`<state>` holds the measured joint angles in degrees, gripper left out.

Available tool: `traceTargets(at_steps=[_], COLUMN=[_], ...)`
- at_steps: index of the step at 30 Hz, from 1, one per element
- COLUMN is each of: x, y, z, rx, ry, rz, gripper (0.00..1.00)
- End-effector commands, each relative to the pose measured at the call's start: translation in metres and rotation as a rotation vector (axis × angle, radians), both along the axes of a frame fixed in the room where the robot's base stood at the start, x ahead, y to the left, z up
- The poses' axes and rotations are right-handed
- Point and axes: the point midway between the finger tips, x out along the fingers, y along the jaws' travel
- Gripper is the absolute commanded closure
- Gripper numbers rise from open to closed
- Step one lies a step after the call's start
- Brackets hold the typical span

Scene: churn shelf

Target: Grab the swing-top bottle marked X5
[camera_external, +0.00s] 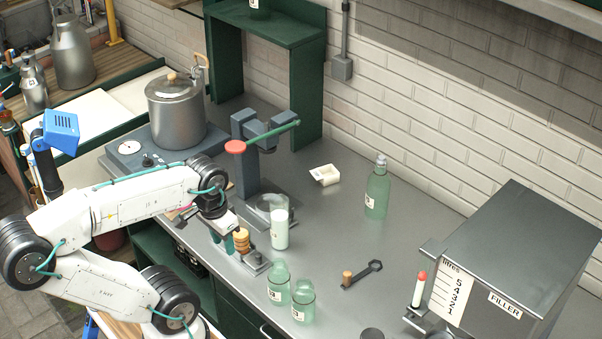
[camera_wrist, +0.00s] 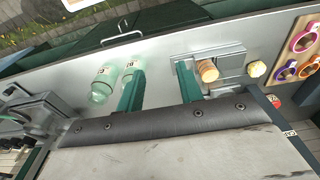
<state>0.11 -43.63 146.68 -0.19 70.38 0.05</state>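A tall green glass bottle (camera_external: 377,192) with a pale stopper stands upright on the steel counter by the wall; its label is too small to read. Two shorter green bottles stand side by side near the counter's front edge, a left one (camera_external: 278,284) and a right one (camera_external: 303,302); I cannot read their labels surely. Two pale green bottles (camera_wrist: 103,84) also show left of my fingers in the wrist view. My gripper (camera_external: 229,243) is over the front of the counter, left of these bottles. Its green fingers (camera_wrist: 159,90) are apart with nothing between them.
A grey wrench-like tool (camera_external: 362,275) lies mid-counter. The filler box (camera_external: 510,250) stands at right. Counter around the tall bottle is mostly clear.

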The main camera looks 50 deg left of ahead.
Motion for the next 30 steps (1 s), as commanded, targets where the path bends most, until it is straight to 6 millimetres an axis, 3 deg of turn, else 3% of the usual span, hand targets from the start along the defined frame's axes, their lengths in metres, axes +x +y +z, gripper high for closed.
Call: traceTargets(at_steps=[10,16,25,28,30], x=[0.0,0.0,0.004,0.027,0.058], y=[0.0,0.0,-0.001,-0.006,-0.014], z=[0.0,0.0,0.0,-0.001,-0.002], rx=[0.0,0.0,-0.003,-0.02,-0.042], ry=[0.0,0.0,-0.008,-0.053,-0.116], rz=[0.0,0.0,-0.002,-0.013,-0.024], gripper=[0.64,0.1,0.1,0.1,0.1])
